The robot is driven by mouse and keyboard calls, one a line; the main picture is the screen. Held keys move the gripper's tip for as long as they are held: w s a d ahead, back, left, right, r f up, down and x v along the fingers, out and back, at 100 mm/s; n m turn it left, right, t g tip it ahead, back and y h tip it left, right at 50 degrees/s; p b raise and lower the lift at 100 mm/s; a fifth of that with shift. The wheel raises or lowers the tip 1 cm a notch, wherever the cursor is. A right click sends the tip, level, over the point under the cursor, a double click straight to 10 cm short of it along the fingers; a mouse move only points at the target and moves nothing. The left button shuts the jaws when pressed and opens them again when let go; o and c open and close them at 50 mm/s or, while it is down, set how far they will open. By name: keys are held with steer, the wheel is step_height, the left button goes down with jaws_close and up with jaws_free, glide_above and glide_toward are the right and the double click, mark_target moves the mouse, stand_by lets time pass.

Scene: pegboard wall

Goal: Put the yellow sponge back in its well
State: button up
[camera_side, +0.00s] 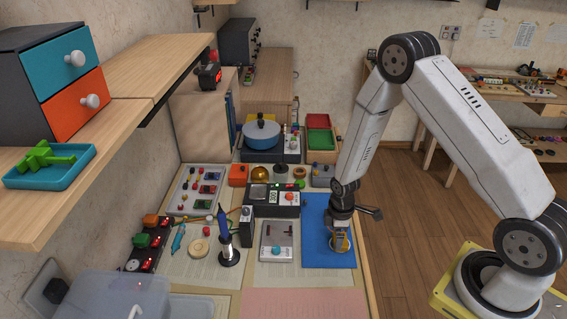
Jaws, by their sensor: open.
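A small yellow thing, likely the yellow sponge (342,244), is low on the blue mat (316,228) at the right of the bench. My gripper (341,236) points down over the mat, right at the yellow thing. Its jaws are open and partly cover it, so I cannot tell whether they touch it. I cannot make out the sponge's well for certain from this view.
A dark soldering iron in a stand (229,248) stands upright left of the mat. A dark station with a display (273,200) and a grey device (277,240) lie between them. A blue pot (262,135) is farther back. A pink sheet (305,302) lies clear in front.

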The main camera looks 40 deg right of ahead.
steer(key=shift+f, duration=1.1)
steer(key=c, duration=1.1)
steer(key=shift+r, duration=0.1)
steer(key=shift+r, duration=4.9)
